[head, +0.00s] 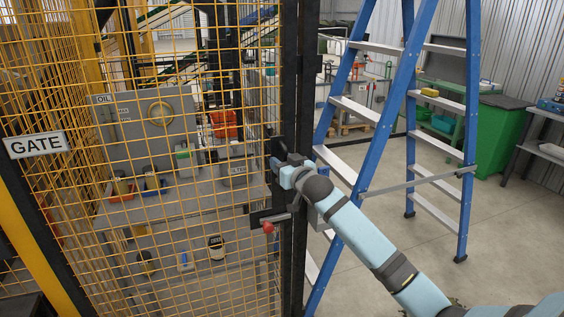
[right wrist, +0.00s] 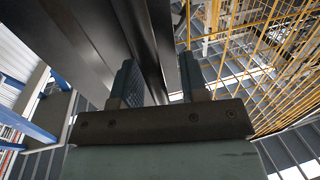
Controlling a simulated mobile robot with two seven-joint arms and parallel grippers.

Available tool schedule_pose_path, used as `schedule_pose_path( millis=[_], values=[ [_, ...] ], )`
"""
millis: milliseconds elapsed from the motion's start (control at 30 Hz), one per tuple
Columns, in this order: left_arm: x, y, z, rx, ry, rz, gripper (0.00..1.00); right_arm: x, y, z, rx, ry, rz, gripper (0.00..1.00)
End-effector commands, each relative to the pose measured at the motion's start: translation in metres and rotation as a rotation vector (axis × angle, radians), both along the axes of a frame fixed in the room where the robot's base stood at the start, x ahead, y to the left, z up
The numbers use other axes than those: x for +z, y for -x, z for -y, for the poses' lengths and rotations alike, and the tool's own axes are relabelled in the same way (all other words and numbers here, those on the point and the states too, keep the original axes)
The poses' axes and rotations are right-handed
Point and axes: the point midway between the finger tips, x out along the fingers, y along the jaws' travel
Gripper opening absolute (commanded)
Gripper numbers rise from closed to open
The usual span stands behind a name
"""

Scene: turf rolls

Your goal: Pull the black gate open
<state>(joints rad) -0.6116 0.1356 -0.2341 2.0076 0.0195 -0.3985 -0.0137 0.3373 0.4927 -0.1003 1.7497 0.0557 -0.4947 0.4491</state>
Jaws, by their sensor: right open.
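The black gate (head: 291,110) is a black-framed panel of yellow mesh with a white "GATE" sign (head: 36,144). A black latch plate with a red-knobbed lever (head: 268,228) sits low near its right edge. My right gripper (head: 279,167) is at the gate's black upright, just above the lever. In the right wrist view, the open fingers of my right gripper (right wrist: 160,82) stand on either side of a dark upright bar (right wrist: 156,45). I cannot tell whether they touch it. The gripper and wrist hide part of the upright. My left gripper is out of view.
A blue stepladder (head: 387,120) stands close to the right of the gate, behind my right arm. Behind the mesh is a grey bench (head: 150,207) with bottles and small items. Grey floor is open between ladder and cabinet.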

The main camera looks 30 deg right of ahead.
Motion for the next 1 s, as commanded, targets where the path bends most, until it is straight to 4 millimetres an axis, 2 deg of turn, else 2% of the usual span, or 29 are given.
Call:
schedule_pose_path(
  millis=[333, 500, 767, 1000],
  values=[
    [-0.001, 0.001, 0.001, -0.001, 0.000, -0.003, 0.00, 0.000, -0.004, 0.000, 0.000, 0.000, 0.000, 0.40],
    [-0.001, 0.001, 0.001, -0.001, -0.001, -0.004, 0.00, 0.000, -0.004, 0.000, 0.000, 0.000, 0.000, 0.01],
    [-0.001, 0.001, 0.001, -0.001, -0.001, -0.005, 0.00, 0.000, -0.003, -0.001, 0.000, 0.000, 0.000, 0.00],
    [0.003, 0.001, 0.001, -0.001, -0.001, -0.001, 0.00, -0.001, 0.006, -0.008, -0.014, -0.002, -0.002, 0.00]
  ],
)
